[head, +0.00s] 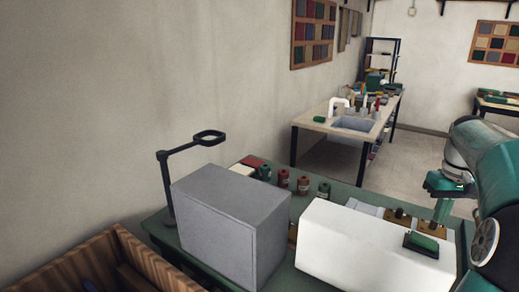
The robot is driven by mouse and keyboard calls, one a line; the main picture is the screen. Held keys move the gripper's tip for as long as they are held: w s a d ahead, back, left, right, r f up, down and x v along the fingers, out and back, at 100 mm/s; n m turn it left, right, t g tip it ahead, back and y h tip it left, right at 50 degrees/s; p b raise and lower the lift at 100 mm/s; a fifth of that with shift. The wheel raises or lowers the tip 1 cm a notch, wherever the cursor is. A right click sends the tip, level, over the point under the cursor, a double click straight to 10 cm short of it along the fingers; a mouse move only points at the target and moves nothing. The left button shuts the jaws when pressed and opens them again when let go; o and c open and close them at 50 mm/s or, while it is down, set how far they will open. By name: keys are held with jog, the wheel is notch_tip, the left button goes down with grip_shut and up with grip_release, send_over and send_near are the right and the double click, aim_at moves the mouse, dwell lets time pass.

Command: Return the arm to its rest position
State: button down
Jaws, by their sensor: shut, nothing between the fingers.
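My arm comes in from the right edge of the head view, teal with a pale ring near its end. My gripper (441,215) hangs down from it at the right, with green fingers. It is shut and empty. It is seen above the back right part of the green worktable, behind the white box in the picture. Its exact height over the table is hard to tell. No other object touches the fingers as far as I can see.
The green worktable (158,232) holds a grey box (215,230), a white box (350,245) with a green pad (421,244) on top, several spools (303,185) and a magnifier lamp (168,180). A wooden crate (140,262) is front left. A sink bench (330,128) stands behind.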

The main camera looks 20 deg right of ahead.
jog(key=w+a+r+n+t+h, duration=0.1)
jog(key=a, duration=1.1)
jog(key=w+a+r+n+t+h, duration=0.1)
jog(key=w+a, duration=0.1)
jog(key=a, duration=1)
jog(key=s+a+f+n+t+y, duration=0.1)
jog(key=s+a+f, duration=0.2)
jog(key=s+a, duration=0.2)
jog(key=s+a+f+t+y, duration=0.1)
jog(key=s+a, duration=0.4)
jog(key=a, duration=0.7)
jog(key=shift+s+a+f+n+t, duration=0.2)
jog(key=shift+s+f+n+t, duration=0.2)
jog(key=shift+f+t, duration=0.5)
